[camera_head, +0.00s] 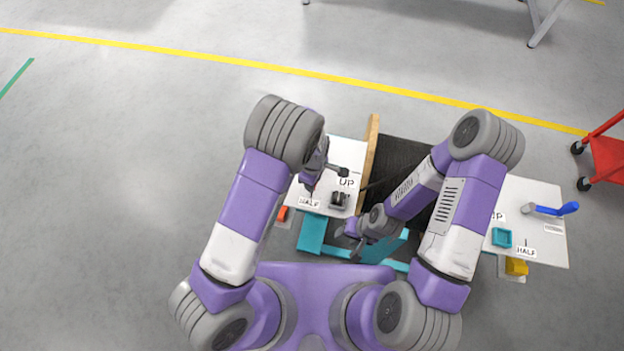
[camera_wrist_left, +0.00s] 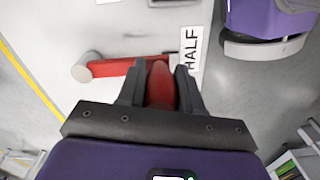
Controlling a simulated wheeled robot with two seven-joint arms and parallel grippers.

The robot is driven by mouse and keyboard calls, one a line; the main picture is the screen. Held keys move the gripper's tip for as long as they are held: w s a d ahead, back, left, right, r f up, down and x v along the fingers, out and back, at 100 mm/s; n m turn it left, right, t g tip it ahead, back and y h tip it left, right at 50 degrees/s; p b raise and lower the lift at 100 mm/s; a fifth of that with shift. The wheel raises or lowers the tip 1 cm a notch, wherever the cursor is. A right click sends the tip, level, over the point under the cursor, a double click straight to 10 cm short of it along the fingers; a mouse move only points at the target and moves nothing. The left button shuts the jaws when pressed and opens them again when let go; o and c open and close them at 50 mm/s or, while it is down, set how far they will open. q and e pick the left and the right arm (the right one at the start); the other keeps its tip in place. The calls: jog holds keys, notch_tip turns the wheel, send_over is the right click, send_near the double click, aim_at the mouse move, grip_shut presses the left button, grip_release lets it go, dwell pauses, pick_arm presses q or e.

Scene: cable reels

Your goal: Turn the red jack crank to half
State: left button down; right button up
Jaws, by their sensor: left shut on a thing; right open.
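The red jack crank (camera_wrist_left: 115,68) shows in the left wrist view, its arm running from a grey round hub (camera_wrist_left: 86,66) on a white panel to a red grip (camera_wrist_left: 160,86). My left gripper (camera_wrist_left: 160,80) is shut on that grip, one dark finger on each side. The grip end is beside the HALF label (camera_wrist_left: 190,50). In the head view my left arm hides most of the crank; the HALF label (camera_head: 309,203) shows below my left wrist, with an UP label (camera_head: 347,183) to its right. My right gripper (camera_head: 349,238) is open and empty in front of the reel stand.
A blue crank (camera_head: 560,209) is on the white panel (camera_head: 545,235) at the right, with its own HALF label (camera_head: 526,252). A red cart (camera_head: 606,158) stands far right.

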pick_arm(q)
jog(key=shift+s+d, duration=0.1)
jog(key=shift+s, duration=0.1)
jog(key=c, duration=0.8)
grip_release()
jog(key=shift+o, duration=0.2)
jog(key=shift+w, duration=0.1)
jog(key=shift+r, duration=0.2)
notch_tip(320, 180, up, 7)
jog(key=shift+r+p, duration=0.1)
jog(key=shift+p, duration=1.1)
